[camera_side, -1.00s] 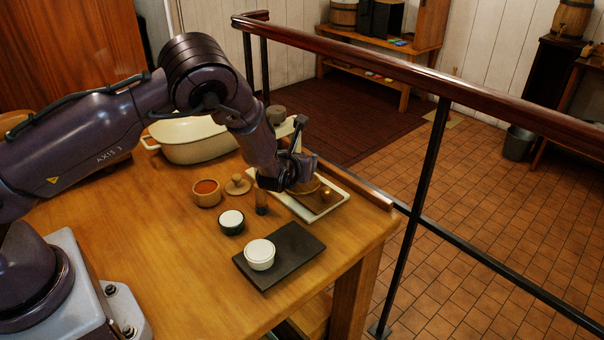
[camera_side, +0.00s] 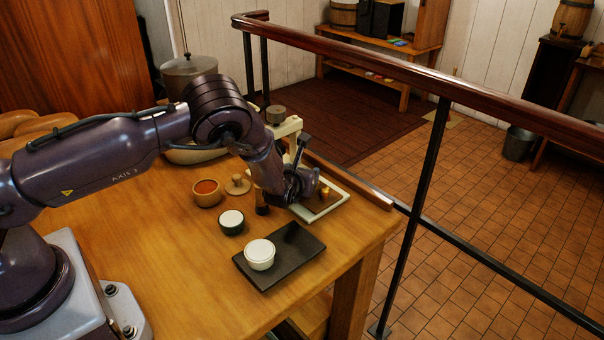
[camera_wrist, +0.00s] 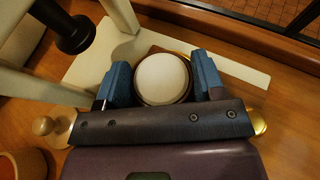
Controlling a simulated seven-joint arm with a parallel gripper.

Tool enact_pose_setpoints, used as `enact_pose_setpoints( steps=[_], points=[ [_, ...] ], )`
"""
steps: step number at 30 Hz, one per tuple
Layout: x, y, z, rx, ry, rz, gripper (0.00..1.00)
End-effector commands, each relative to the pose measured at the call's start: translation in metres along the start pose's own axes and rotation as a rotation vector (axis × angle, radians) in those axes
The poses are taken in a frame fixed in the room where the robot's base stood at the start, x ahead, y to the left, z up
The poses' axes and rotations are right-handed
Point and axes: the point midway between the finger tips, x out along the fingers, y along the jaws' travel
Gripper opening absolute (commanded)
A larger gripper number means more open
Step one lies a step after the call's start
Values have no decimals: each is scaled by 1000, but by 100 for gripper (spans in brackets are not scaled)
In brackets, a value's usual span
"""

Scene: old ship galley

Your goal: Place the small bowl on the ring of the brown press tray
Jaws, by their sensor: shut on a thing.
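In the wrist view, the small bowl (camera_wrist: 163,78), pale inside with a thin brown rim, sits between the two blue fingers of my gripper (camera_wrist: 162,85). The fingers are shut on its sides. A thin gold edge shows just behind the bowl, perhaps part of the ring; I cannot tell whether the bowl touches it. In the side view, my gripper (camera_side: 296,190) is low over the left part of the cream-rimmed tray (camera_side: 322,212) and hides the bowl.
A cream press frame (camera_side: 288,127) stands behind; its black knob (camera_wrist: 74,36) shows in the wrist view.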

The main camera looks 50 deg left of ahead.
Motion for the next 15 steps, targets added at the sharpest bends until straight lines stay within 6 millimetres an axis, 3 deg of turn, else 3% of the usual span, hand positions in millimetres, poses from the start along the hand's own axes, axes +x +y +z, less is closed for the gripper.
enact_pose_setpoints(
  steps=[2, 3, 6, 15],
  points=[
    [0, -4, -10, 3, 20, -10, 37],
    [0, -4, -11, 4, 23, -11, 67],
    [0, -6, -13, 5, 26, -14, 86],
    [-3, -7, -8, 7, 25, -17, 88]
  ],
)
